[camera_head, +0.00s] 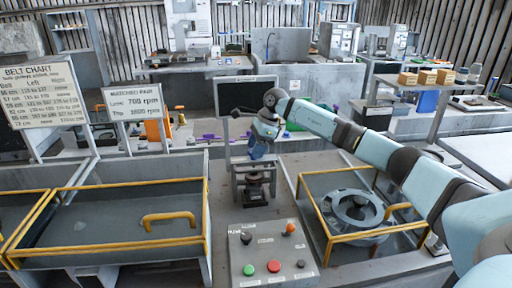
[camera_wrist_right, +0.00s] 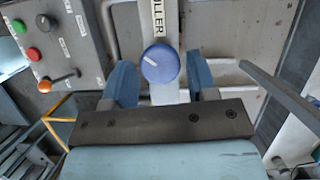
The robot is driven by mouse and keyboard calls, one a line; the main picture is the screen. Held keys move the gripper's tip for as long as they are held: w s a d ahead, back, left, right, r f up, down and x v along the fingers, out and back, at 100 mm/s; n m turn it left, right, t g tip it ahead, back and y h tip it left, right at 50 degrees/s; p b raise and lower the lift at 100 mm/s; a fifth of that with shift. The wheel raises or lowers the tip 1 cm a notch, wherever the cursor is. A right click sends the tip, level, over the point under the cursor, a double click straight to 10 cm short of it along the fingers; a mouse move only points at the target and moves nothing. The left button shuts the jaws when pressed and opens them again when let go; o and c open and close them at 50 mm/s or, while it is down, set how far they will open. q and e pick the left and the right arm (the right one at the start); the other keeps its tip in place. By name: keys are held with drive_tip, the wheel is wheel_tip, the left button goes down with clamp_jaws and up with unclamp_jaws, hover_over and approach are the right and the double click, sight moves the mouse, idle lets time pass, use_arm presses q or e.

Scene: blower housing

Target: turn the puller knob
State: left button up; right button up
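The puller knob (camera_wrist_right: 160,65) is a round blue knob with a white pointer line, under a white strip whose visible lettering reads "ULLER" in the right wrist view. My right gripper (camera_wrist_right: 160,72) is open, with one blue finger on each side of the knob. A narrow gap shows between the knob and each finger, so it does not look gripped. In the head view my right gripper (camera_head: 259,148) points down over the middle machine stand (camera_head: 239,185), and the knob is hidden there. My left gripper is in neither view.
A grey control box (camera_head: 270,252) with red, green, black and orange controls stands in front of the stand. A yellow-railed guard (camera_head: 330,238) surrounds a round metal part (camera_head: 357,212) at right. A yellow-framed cover (camera_head: 110,252) lies at left.

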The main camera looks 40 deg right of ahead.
drive_tip(key=c, duration=0.6)
drive_tip(key=shift+m, duration=0.3)
drive_tip(key=m+t, duration=0.1)
drive_tip(key=m, duration=0.2)
drive_tip(key=shift+s+h, duration=0.1)
drive_tip(key=shift+h, duration=0.3)
drive_tip(key=m, duration=0.2)
drive_tip(key=m+t+h, duration=0.1)
drive_tip(key=m, duration=0.1)
drive_tip(key=shift+s+a+m+h, duration=0.1)
drive_tip(key=shift+a+m+h, duration=0.1)
drive_tip(key=shift+m+h, duration=0.15)
drive_tip(key=m+h, duration=0.1)
drive_tip(key=m, duration=0.2)
drive_tip(key=shift+a+m+t+b, duration=0.1)
drive_tip(key=shift+m+t+b, duration=0.2)
drive_tip(key=shift+m+t, duration=0.1)
drive_tip(key=m+h+b, duration=0.1)
drive_tip(key=m+h, duration=0.1)
drive_tip(key=m, duration=0.2)
drive_tip(key=shift+a, duration=0.15)
drive_tip(key=shift+m+h, duration=0.25)
drive_tip(key=shift+m, duration=0.7)
drive_tip(key=shift+g, duration=0.3)
